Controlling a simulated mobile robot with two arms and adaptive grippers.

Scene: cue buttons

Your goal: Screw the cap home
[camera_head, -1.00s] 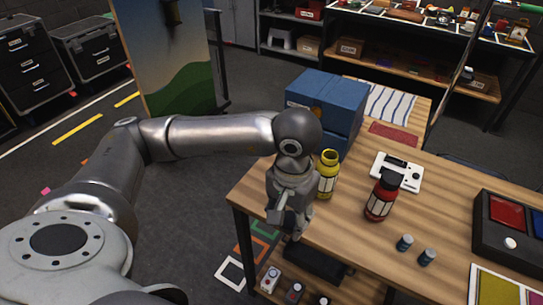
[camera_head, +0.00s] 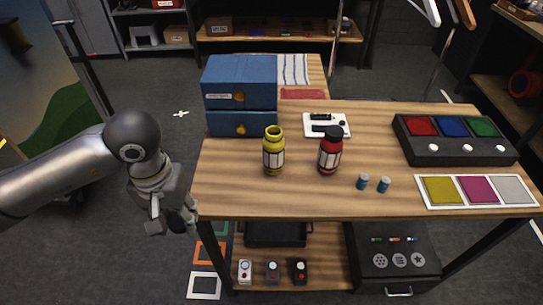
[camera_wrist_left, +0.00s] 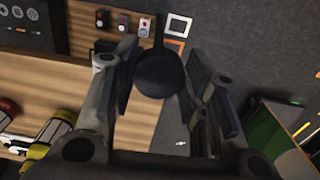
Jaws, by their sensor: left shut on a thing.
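The yellow bottle (camera_head: 274,152) stands upright on the table with an open, uncapped neck. It also shows at the lower left of the left wrist view (camera_wrist_left: 40,145). The red bottle (camera_head: 330,152) stands to its right with a black cap on. My left gripper (camera_head: 172,222) is off the table's left edge, to the left of and apart from the yellow bottle. In the left wrist view it is shut on a round black cap (camera_wrist_left: 160,74), held between its two fingers. My right gripper is not in view.
A blue cabinet (camera_head: 242,90) stands behind the yellow bottle. Two small blue-capped vials (camera_head: 373,183), a white device (camera_head: 326,125) and a panel with coloured buttons (camera_head: 455,140) are on the wooden table (camera_head: 300,200). The table's front left is clear.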

